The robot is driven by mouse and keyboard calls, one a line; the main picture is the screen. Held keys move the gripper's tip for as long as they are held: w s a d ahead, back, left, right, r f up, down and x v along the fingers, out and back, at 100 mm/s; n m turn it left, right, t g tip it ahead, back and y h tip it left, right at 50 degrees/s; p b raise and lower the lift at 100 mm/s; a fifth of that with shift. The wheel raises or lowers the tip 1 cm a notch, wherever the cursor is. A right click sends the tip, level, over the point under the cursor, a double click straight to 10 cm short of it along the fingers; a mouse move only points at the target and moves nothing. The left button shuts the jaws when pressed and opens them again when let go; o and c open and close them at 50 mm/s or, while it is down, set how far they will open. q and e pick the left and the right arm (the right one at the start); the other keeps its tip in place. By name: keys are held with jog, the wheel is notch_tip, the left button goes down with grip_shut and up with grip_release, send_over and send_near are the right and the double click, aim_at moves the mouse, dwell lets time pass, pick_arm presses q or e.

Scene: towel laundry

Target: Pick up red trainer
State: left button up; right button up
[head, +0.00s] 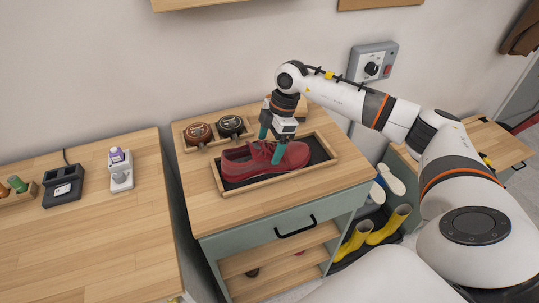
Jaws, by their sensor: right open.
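A red trainer (243,163) lies in a wooden tray with a dark mat (323,151) on top of a green cabinet. One finger is on the near side of the shoe and the other is on the far side. The fingers are around the shoe or very close to it; I cannot tell whether they touch it. My left gripper is not in view.
Two round tins (231,125) sit in a small wooden holder behind the tray. A wooden counter (95,230) at left carries a charger-like device (63,187) and a white dispenser (120,172). Yellow boots (388,225) stand right of the cabinet. A wall box (372,65) hangs behind.

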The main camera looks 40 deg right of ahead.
aim_at(268, 146)
jog(key=x, duration=0.1)
jog(key=p+x, duration=0.1)
jog(key=x, duration=0.1)
jog(key=shift+s+a+f, duration=0.15)
jog(key=shift+a+f, duration=0.05)
jog(key=shift+a, duration=0.25)
jog(key=shift+f, duration=0.35)
jog(key=c, duration=0.9)
